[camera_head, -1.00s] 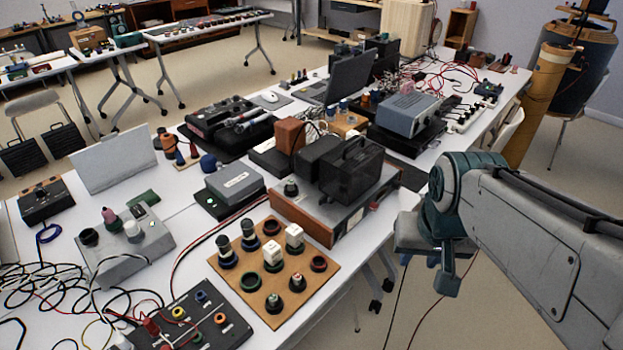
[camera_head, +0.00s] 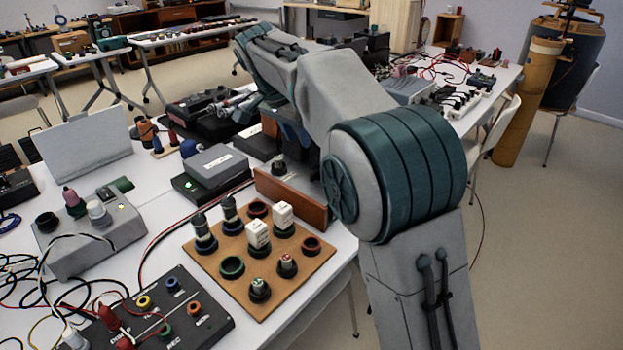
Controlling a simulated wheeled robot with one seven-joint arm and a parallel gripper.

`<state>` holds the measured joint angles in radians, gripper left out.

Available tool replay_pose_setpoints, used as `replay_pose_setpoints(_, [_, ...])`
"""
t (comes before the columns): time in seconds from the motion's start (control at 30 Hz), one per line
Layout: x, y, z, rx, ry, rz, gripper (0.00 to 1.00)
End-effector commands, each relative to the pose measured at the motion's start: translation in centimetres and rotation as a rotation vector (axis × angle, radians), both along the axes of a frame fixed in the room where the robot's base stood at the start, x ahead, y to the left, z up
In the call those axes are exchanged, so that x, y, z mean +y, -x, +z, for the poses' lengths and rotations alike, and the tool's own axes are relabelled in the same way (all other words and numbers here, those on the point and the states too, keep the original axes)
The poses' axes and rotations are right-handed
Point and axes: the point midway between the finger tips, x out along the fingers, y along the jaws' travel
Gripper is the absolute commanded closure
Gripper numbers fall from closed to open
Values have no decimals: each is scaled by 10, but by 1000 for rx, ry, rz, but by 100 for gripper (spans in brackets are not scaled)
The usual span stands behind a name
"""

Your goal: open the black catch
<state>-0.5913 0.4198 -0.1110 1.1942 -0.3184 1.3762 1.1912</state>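I cannot make out a black catch in this view. My arm reaches from the lower right up and over the table, and its far end (camera_head: 262,103) hangs over the back of the table, around the black equipment there. The fingers are too small and too covered by my own links to tell whether they are open or shut. The wide brown-fronted unit (camera_head: 290,198) shows only its front left part. My arm hides the rest of it and the dark handled case that stood on it.
A wooden board (camera_head: 232,277) with several knobs and rings lies in front. A grey box (camera_head: 215,165) on a black base stands left of the brown-fronted unit. A grey control box (camera_head: 90,235), a black panel (camera_head: 170,312) and loose cables fill the left.

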Motion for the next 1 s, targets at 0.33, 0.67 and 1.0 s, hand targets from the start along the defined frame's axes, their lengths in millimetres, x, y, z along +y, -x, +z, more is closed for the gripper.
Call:
replay_pose_setpoints(0.33, [-13,-17,-53,1,2,-5,69])
replay_pose_setpoints(0.67, [-27,-35,-110,0,1,-4,69])
replay_pose_setpoints(1.0, [-31,-41,-126,-1,0,-3,69])
